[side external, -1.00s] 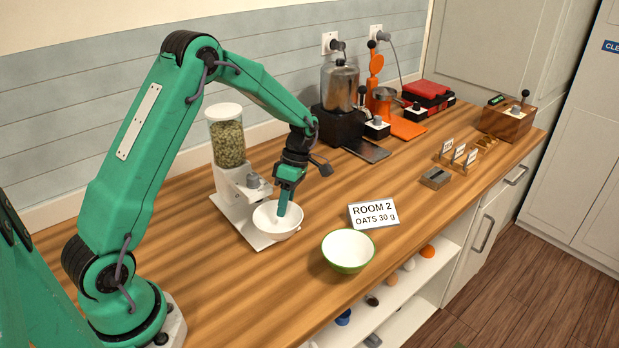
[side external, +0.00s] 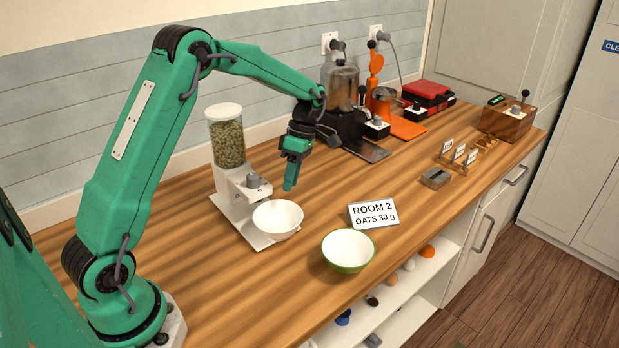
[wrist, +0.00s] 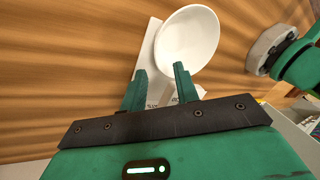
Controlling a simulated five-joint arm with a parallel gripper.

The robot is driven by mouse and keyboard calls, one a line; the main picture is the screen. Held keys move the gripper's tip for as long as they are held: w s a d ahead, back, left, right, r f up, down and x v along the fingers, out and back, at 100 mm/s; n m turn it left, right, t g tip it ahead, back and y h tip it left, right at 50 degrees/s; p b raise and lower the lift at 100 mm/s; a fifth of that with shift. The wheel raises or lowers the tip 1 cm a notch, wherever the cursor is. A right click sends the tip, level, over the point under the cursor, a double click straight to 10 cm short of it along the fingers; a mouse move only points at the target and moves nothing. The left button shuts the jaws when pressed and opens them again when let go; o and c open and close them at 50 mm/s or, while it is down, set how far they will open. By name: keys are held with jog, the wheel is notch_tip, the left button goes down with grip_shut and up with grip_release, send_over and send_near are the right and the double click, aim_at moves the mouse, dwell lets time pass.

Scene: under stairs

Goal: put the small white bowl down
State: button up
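The small white bowl (side external: 278,219) sits upright on the white base plate of the dispenser, below and in front of its spout. It also shows in the wrist view (wrist: 189,40), just beyond my fingertips, and looks empty. My gripper (side external: 289,186) is above and behind the bowl, clear of its rim. In the wrist view my gripper's two fingers (wrist: 160,72) stand apart with nothing between them.
The dispenser (side external: 229,150), filled with oats or grain, stands left of my gripper. A green-rimmed bowl (side external: 348,250) and a sign reading ROOM 2 OATS 30 g (side external: 373,214) are to the right. A blender (side external: 341,100) stands behind.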

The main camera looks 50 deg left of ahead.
jog(key=s+d+r+m+t+y, duration=0.1)
jog(key=s+d+r+m+t, duration=0.4)
jog(key=s+r+m, duration=0.5)
jog(key=s+d+r+m+t, duration=0.2)
jog(key=s+m, duration=0.3)
jog(key=m, duration=0.2)
jog(key=s+d+r+m+t, duration=0.2)
jog(key=s+m+t, duration=0.1)
jog(key=s+m, duration=0.3)
jog(key=shift+s+d+r+m, duration=0.15)
jog(key=shift+s+r+m, duration=0.15)
jog(key=shift+m, duration=0.6)
jog(key=shift+o, duration=0.4)
jog(key=shift+w+r, duration=0.1)
jog(key=shift+w, duration=0.05)
